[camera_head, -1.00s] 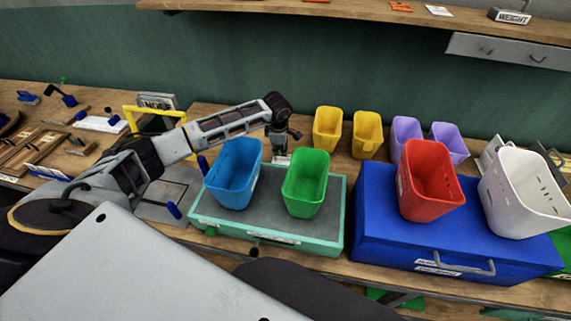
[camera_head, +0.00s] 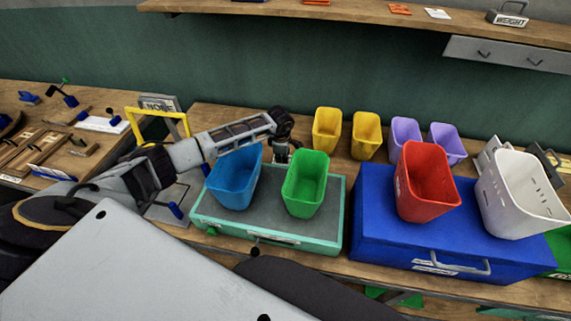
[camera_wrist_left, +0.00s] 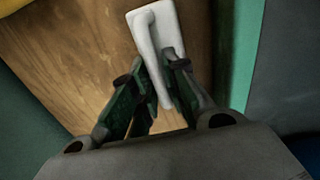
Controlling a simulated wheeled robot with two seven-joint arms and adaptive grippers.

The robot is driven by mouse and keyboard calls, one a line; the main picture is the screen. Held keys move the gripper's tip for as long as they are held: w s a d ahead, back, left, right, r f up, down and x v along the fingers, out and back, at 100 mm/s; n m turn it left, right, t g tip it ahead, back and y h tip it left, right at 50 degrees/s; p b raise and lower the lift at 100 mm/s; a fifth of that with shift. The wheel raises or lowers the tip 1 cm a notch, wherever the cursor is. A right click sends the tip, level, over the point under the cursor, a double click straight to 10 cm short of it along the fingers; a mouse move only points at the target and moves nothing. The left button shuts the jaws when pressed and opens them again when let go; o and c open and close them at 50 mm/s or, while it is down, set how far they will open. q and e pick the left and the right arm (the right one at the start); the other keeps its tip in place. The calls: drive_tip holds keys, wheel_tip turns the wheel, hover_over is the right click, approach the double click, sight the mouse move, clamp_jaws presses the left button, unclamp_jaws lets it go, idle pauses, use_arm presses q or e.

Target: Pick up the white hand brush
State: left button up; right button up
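The white hand brush (camera_wrist_left: 160,45) lies on the wooden bench top in the left wrist view, its handle running down the picture. My left gripper (camera_wrist_left: 158,70) reaches over it with one finger on each side of the handle, very close to it. I cannot tell whether the fingers touch or press the handle. In the head view my left gripper (camera_head: 281,153) points down behind the blue and green bins, and the brush is hidden there. My right gripper is not in view.
The blue bin (camera_head: 235,180) and green bin (camera_head: 304,186) stand on a green case (camera_head: 333,230) in front of the gripper. Two yellow bins (camera_head: 327,130) stand to its right. A red bin (camera_head: 422,185) and white bin (camera_head: 520,195) stand on a blue case (camera_head: 375,235).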

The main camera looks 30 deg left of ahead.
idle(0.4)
use_arm(q)
clamp_jaws()
drive_tip(key=shift+r, duration=0.15)
drive_tip(key=shift+r+b, duration=1)
drive_tip(key=shift+r, duration=3.9)
drive_tip(key=shift+c, duration=1.1)
unclamp_jaws()
clamp_jaws()
